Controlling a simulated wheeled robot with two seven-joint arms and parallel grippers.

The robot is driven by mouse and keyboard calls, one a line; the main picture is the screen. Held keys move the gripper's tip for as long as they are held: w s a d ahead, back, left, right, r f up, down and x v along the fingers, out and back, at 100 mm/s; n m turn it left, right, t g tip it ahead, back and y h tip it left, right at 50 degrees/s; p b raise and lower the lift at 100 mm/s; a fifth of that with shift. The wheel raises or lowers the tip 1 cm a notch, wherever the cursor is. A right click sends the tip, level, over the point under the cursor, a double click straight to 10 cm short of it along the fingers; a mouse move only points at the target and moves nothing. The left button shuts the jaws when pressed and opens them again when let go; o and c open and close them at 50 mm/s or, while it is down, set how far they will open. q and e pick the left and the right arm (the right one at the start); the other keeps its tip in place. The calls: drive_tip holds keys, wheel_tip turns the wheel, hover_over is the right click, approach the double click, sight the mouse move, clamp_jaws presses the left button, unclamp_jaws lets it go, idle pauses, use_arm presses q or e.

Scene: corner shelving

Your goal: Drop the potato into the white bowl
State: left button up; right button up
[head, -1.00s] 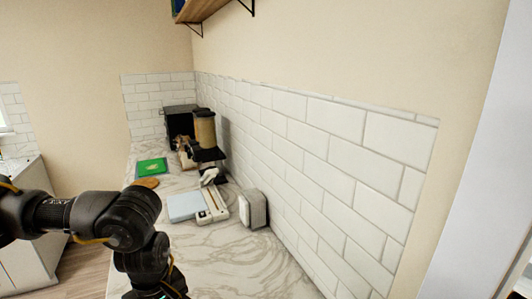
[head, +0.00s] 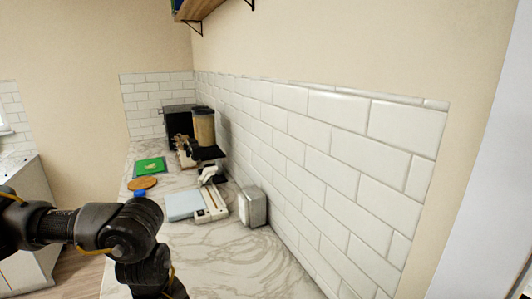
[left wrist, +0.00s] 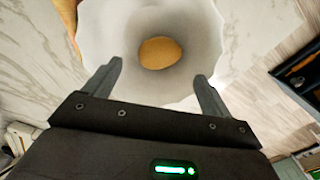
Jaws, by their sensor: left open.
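In the left wrist view, the potato (left wrist: 160,53) is a yellow-brown rounded lump. It lies at the bottom of the white bowl (left wrist: 112,38), which fills the upper middle of that view. My left gripper (left wrist: 158,72) is open and empty, its two fingers apart above the near part of the bowl. The potato is apart from both fingers. In the head view, my left arm comes in from the left, and I cannot make out the bowl or the potato there. My right gripper is not in view.
On the marble counter (head: 245,265) lie a green board (head: 150,164), a round brown board (head: 143,183), a small blue thing (head: 140,194) and a pale scale-like device (head: 188,204). A grey box (head: 252,206) stands against the tiled wall. The front counter is clear.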

use_arm(q)
drive_tip(key=shift+w+r, duration=0.1)
drive_tip(key=shift+r, duration=0.2)
wheel_tip(320, 180, up, 10)
drive_tip(key=b, duration=0.2)
drive_tip(key=shift+r, duration=0.1)
